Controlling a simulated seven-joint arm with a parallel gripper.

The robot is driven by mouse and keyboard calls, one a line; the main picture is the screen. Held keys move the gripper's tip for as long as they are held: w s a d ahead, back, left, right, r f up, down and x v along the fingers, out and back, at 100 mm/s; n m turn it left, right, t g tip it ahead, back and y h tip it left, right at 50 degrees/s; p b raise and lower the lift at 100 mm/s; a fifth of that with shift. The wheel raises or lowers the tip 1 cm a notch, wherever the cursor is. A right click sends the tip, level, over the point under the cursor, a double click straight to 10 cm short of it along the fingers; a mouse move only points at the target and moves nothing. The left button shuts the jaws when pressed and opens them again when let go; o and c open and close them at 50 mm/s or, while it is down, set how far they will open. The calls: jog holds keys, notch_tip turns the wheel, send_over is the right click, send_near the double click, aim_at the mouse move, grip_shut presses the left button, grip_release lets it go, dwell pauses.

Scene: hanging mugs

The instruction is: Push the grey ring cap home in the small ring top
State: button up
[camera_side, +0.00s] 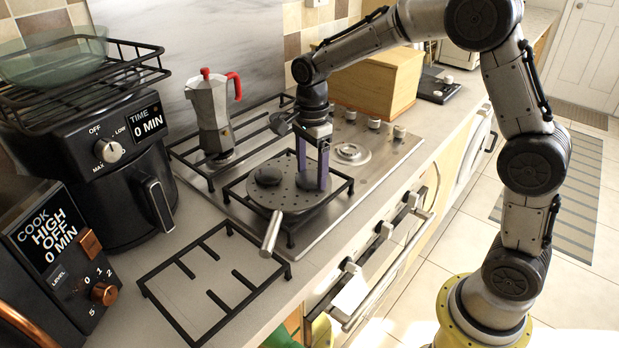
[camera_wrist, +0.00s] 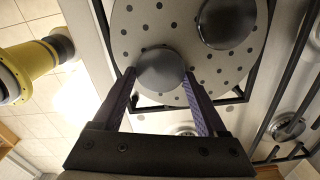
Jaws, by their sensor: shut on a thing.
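My gripper (camera_side: 312,185) points down over the round perforated metal plate (camera_side: 285,198) on the hob. In the wrist view, my gripper (camera_wrist: 161,76) is shut on the grey ring cap (camera_wrist: 161,66), a fingertip on each side. The cap is over the plate; I cannot tell whether it touches it. A bare silver ring top (camera_side: 350,153) sits on the hob, right of my gripper in the side view. A larger dark cap (camera_side: 268,176) lies on the plate beside the held one; it also shows in the wrist view (camera_wrist: 227,22).
The plate's handle (camera_side: 271,235) sticks out toward the front. A moka pot (camera_side: 212,110) stands behind on the hob. A loose black pan grate (camera_side: 215,281) lies on the counter at the front left. An air fryer (camera_side: 100,160) stands at the left and a wooden box (camera_side: 376,85) behind.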

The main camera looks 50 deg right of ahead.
aim_at(311, 175)
jog(key=shift+r, duration=0.5)
notch_tip(311, 175, up, 2)
jog(key=shift+r, duration=0.15)
jog(key=s+r, duration=0.9)
jog(key=s, duration=0.5)
jog(key=shift+r, duration=0.35)
